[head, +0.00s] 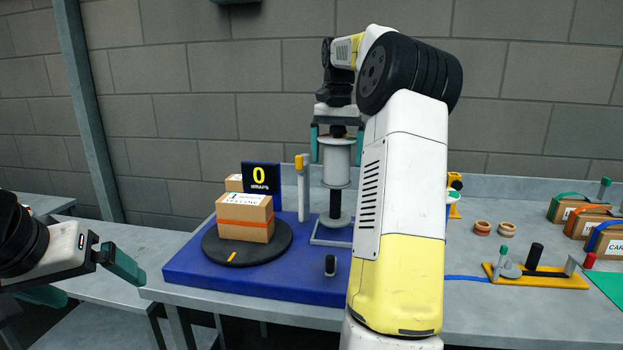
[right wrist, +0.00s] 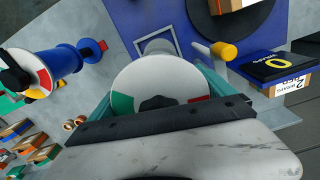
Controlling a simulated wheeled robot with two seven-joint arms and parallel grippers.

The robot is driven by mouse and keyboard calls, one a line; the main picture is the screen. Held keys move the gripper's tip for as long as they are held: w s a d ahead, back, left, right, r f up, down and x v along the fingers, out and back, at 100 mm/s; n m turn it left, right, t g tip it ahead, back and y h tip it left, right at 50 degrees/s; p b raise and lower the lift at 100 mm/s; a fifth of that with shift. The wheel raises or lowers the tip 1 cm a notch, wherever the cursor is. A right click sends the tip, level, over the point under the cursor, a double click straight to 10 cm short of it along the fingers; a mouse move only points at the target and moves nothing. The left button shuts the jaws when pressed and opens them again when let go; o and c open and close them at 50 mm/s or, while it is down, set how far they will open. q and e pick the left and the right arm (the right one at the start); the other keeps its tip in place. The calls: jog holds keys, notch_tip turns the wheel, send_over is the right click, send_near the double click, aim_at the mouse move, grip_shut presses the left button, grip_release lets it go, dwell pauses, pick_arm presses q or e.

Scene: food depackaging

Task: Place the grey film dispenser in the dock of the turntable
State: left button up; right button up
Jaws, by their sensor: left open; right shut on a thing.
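The grey film dispenser (head: 336,172) is upright, with a pale roll, a thin post and a round grey foot. My right gripper (head: 337,148) is shut on its top end. Its round top with green and red patches (right wrist: 150,82) fills the middle of the right wrist view. The dock, a grey square frame (head: 316,240), lies on the blue turntable base (head: 200,268) around or just below the foot. I cannot tell whether the foot touches it. The dock (right wrist: 158,40) is partly hidden in the wrist view. The black turntable (head: 275,250) is left of the dock. My left gripper (head: 100,285) is open and empty.
A box with an orange band (head: 245,222) sits on the turntable. A yellow-topped post (head: 303,190) and a counter sign reading 0 (head: 262,182) stand close by. A blue dispenser (right wrist: 70,62) stands on the other side. My right arm hides the table's middle.

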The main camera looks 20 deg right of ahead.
aim_at(337, 171)
jog(key=shift+f, duration=2.35)
jog(key=o, duration=1.6)
jog(key=shift+o, duration=0.2)
jog(key=shift+d, duration=0.1)
